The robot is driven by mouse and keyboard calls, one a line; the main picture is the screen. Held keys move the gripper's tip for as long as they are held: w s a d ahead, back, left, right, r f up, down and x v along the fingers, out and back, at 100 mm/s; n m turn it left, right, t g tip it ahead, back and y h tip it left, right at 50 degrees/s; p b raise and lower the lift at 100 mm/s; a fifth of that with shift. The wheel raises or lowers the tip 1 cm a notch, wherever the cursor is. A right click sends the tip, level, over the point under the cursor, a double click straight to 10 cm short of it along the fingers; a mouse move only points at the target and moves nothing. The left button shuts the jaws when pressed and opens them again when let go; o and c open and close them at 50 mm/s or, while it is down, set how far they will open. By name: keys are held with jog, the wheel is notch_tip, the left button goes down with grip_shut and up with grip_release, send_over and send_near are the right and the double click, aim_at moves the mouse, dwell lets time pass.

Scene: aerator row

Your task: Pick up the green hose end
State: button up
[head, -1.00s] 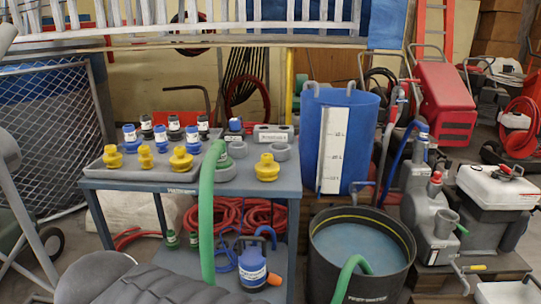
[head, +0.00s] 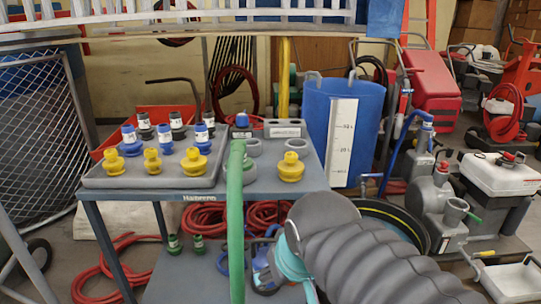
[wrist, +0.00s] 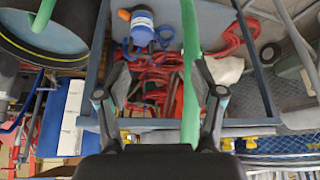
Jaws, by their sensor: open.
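The green hose (head: 236,215) rises in front of the grey table, and its upper end (head: 238,150) lies at the table top beside grey rings. In the wrist view the hose (wrist: 190,60) runs down the picture between the fingers of my gripper (wrist: 160,82), nearer the right finger. Its lower part there passes out of sight at the gripper body. My gripper is open and has nothing clamped. In the head view my grey ribbed arm covers the lower right, and my fingers cannot be made out.
The table (head: 240,186) carries a grey tray (head: 150,178) with yellow fittings and black and blue bottles. A blue barrel (head: 370,120) stands to its right. A dark tub (head: 410,225) is partly behind my arm. Red hoses (head: 215,215) lie below the table.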

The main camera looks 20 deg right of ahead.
jog(key=w+r+m+g+p, duration=0.1)
jog(key=w+r+m+g, duration=0.15)
jog(key=w+r, duration=1.35)
notch_tip(320, 180, up, 7)
jog(key=m+g+p, duration=0.1)
jog(key=m+g, duration=0.2)
jog(key=m, duration=0.1)
send_over(235, 141)
notch_tip(235, 141, down, 8)
jog(key=shift+r, duration=0.1)
jog(key=shift+s+d+f+b, duration=0.1)
jog(key=shift+f+b, duration=0.05)
jog(key=shift+f, duration=0.75)
jog(key=shift+s+d+f+b, duration=0.1)
jog(key=shift+d+f+b, duration=0.1)
jog(key=shift+f, duration=0.65)
jog(key=shift+d+f+b, duration=0.1)
jog(key=shift+f+b, duration=0.05)
jog(key=shift+f, duration=0.75)
grip_shut()
